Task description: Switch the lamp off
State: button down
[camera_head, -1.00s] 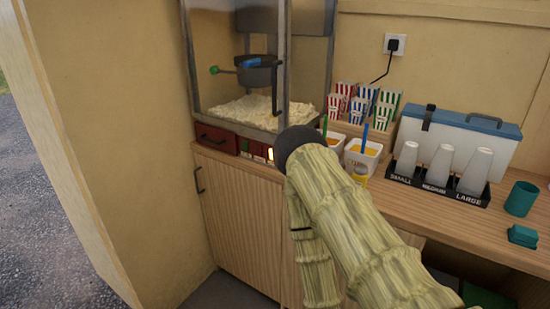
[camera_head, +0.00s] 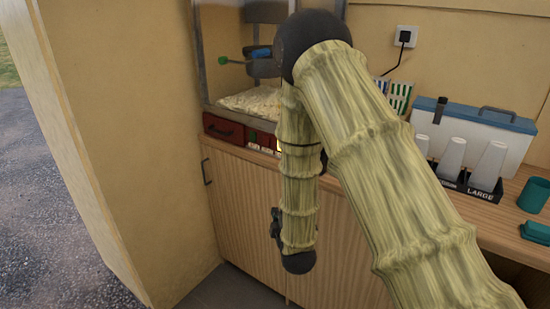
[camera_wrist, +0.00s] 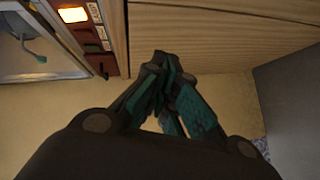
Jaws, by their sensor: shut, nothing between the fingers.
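The popcorn machine (camera_head: 236,102) stands on the counter's left end. On its red base is a row of switches with a lit, yellow-orange lamp switch (camera_head: 279,146), partly hidden by my arm. In the wrist view the lit lamp switch (camera_wrist: 73,15) glows at the upper left, with dark switches (camera_wrist: 88,47) and small labels beside it. My gripper (camera_wrist: 163,62) is shut and empty, apart from the panel, its tips below and right of the switches in the wrist view. In the head view my arm mostly hides the gripper.
The wooden cabinet front (camera_head: 235,205) lies below the machine, with a dark handle (camera_head: 206,172). Cups (camera_head: 452,158), a cooler box (camera_head: 470,135) and a teal cup (camera_head: 533,194) stand on the counter to the right. A wall edge (camera_head: 85,150) closes the left side.

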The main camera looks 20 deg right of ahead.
jog(key=w+r+n+t, duration=0.3)
jog(key=w+r, duration=0.2)
jog(key=r, duration=0.7)
jog(key=shift+w+a+r+t+h, duration=0.2)
jog(key=shift+t+h, duration=0.1)
jog(key=shift+h, duration=0.1)
jog(key=shift+w+d+r+p, duration=0.2)
jog(key=shift+w+d+p, duration=0.45)
jog(key=shift+w, duration=1.4)
jog(key=shift+w+d+r+p, duration=0.3)
jog(key=shift+w+d, duration=0.5)
jog(key=shift+w, duration=1.2)
jog(key=shift+w+d+r+p, duration=0.1)
jog(key=shift+w+d+p, duration=0.6)
jog(key=shift+w, duration=1.35)
